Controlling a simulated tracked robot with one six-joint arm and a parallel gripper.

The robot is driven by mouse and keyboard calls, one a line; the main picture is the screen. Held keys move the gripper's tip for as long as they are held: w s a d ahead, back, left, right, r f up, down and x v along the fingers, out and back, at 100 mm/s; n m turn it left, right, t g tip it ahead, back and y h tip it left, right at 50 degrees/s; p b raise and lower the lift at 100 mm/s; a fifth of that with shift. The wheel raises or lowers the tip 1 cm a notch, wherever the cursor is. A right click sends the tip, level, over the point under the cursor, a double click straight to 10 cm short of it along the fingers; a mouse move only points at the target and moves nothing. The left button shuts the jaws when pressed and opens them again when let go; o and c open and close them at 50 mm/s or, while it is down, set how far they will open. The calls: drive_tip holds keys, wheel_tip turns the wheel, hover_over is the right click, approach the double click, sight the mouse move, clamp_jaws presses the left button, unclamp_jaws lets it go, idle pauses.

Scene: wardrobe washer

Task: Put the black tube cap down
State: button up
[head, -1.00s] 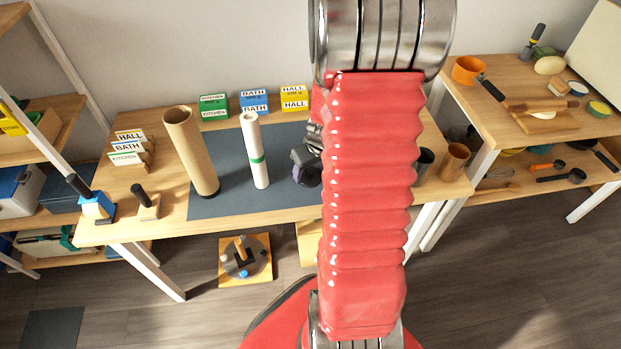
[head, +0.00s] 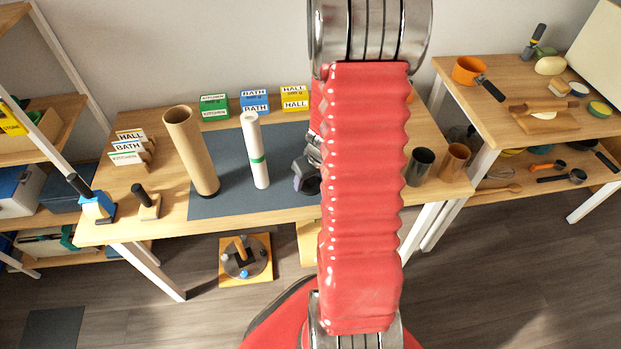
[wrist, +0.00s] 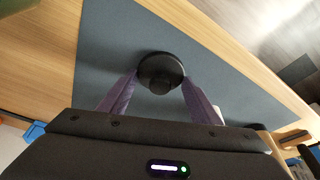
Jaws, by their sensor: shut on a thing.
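My gripper (wrist: 160,88) is shut on the black tube cap (wrist: 160,70), a round black disc held between its two purple fingers in the wrist view. The cap is over the dark blue-grey mat (wrist: 112,60); I cannot tell whether it touches it.
Green (head: 214,106), blue (head: 254,102) and yellow (head: 295,98) labelled boxes line the table's back. A card holder (head: 130,150) and a black-handled stamp (head: 147,204) are at left. A dark cup (head: 420,168) and a brown cup (head: 454,162) stand at right.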

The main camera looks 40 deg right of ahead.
drive_tip(key=o, duration=1)
drive_tip(key=shift+v, duration=6.05)
drive_tip(key=s+a+r, duration=0.2)
drive_tip(key=a+r, duration=0.4)
drive_tip(key=a, duration=0.2)
drive_tip(key=s+a+r+n+t, duration=0.1)
drive_tip(key=s+a+r, duration=0.1)
drive_tip(key=a+r, duration=0.4)
drive_tip(key=s+a+r+n+t, duration=0.1)
drive_tip(key=s+a+r, duration=0.1)
drive_tip(key=a+r, duration=0.5)
drive_tip(key=shift+s+a+y, duration=0.15)
drive_tip(key=shift+a+y, duration=0.05)
drive_tip(key=shift+a, duration=1.15)
drive_tip(key=shift+s+a+y, duration=0.15)
drive_tip(key=shift+a+y, duration=0.05)
drive_tip(key=shift+a, duration=1.2)
